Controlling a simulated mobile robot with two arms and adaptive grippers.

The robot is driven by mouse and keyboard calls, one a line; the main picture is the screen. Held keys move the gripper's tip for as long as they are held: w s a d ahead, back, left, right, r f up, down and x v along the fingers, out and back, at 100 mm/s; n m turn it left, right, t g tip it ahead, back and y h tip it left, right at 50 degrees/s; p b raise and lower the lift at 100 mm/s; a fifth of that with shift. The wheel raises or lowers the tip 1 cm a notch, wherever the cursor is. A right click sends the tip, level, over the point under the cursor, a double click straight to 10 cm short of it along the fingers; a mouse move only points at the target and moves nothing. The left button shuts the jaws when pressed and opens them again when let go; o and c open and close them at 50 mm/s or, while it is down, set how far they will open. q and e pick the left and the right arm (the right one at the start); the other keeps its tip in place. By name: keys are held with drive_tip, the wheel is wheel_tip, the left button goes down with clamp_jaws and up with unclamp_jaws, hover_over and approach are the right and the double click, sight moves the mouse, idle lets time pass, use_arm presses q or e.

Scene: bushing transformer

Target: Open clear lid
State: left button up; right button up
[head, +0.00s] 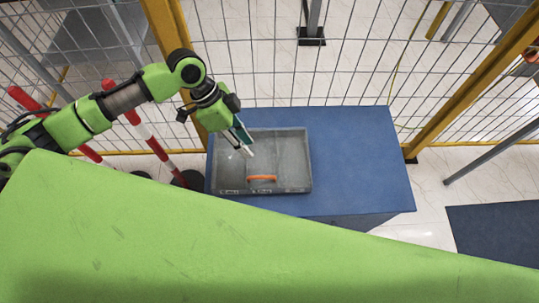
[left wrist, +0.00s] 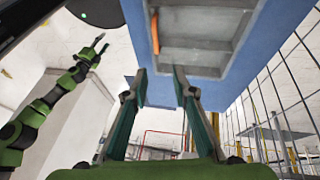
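A grey crate (head: 308,160) sits on a blue table. An orange handle (head: 262,178) shows near its front side, and it also shows in the left wrist view (left wrist: 155,34). The clear lid is hard to make out; its edges cannot be told from the crate's inside. My left gripper (head: 245,148) is over the crate's left part, behind and left of the handle. In the left wrist view its two fingers (left wrist: 160,76) are apart with nothing between them. My right gripper (left wrist: 94,48) shows small and far off at the left of the left wrist view.
The blue table top (head: 355,160) is bare to the right of the crate. A wire mesh fence (head: 300,75) with yellow posts stands behind the table. Red and white poles (head: 150,145) stand to the left of the table.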

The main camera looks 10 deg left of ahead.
use_arm(q)
hover_over(265, 172)
drive_tip(key=s+a, duration=0.2)
wheel_tip(265, 172, down, 5)
drive_tip(key=p+x, duration=0.1)
drive_tip(key=x, duration=0.5)
drive_tip(key=shift+a, duration=0.1)
drive_tip(key=shift+x, duration=0.75)
drive_tip(key=shift+w+a, duration=0.1)
clamp_jaws()
use_arm(e)
drive_tip(key=shift+s+d+r, duration=0.15)
drive_tip(key=shift+s+r, duration=0.45)
drive_tip(key=shift+r, duration=0.15)
